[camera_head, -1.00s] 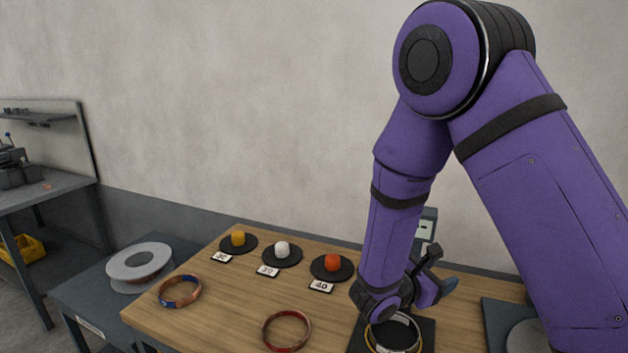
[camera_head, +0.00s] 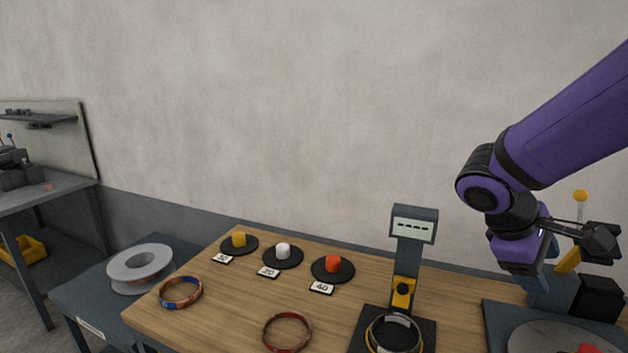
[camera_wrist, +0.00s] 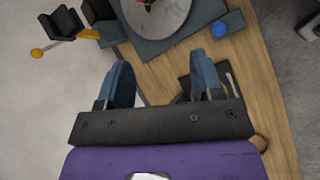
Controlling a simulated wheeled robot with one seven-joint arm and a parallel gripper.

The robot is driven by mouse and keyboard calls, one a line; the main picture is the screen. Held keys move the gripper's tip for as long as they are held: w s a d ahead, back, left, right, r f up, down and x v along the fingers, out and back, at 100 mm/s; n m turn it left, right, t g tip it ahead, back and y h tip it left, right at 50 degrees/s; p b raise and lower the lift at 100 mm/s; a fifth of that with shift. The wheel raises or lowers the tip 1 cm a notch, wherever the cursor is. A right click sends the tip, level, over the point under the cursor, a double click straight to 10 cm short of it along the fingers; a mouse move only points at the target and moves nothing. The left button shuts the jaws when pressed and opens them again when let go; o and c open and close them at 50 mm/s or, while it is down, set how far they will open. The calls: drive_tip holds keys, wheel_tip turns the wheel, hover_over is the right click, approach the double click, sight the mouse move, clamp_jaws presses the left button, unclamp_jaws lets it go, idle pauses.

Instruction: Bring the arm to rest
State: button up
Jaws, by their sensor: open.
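My arm is purple with black joints and reaches in from the right in the head view. My gripper (camera_wrist: 160,60) is open in the wrist view, with its two blue-grey fingers apart and nothing between them. In the head view my wrist hangs in the air at the right, above the bench and beside the machine with a grey disc (camera_head: 530,340). The fingers are hard to make out there.
A scale (camera_head: 413,225) with a display stands on the wooden bench (camera_head: 235,310), a coil (camera_head: 372,335) on its black plate. Red (camera_head: 266,333) and copper-blue (camera_head: 181,305) coils lie left. Yellow, white and orange pieces sit on black discs. A yellow-knobbed lever (camera_head: 580,196) stands near my wrist.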

drive_tip(key=s+a+r+m+t+y, duration=0.4)
drive_tip(key=s+r+m+y, duration=0.3)
drive_tip(key=s+r, duration=0.2)
drive_tip(key=shift+s+a+r+m+t+y, duration=0.15)
drive_tip(key=shift+s+m+t+y, duration=0.15)
drive_tip(key=shift+s+t, duration=0.5)
drive_tip(key=shift+w, duration=0.15)
idle(0.4)
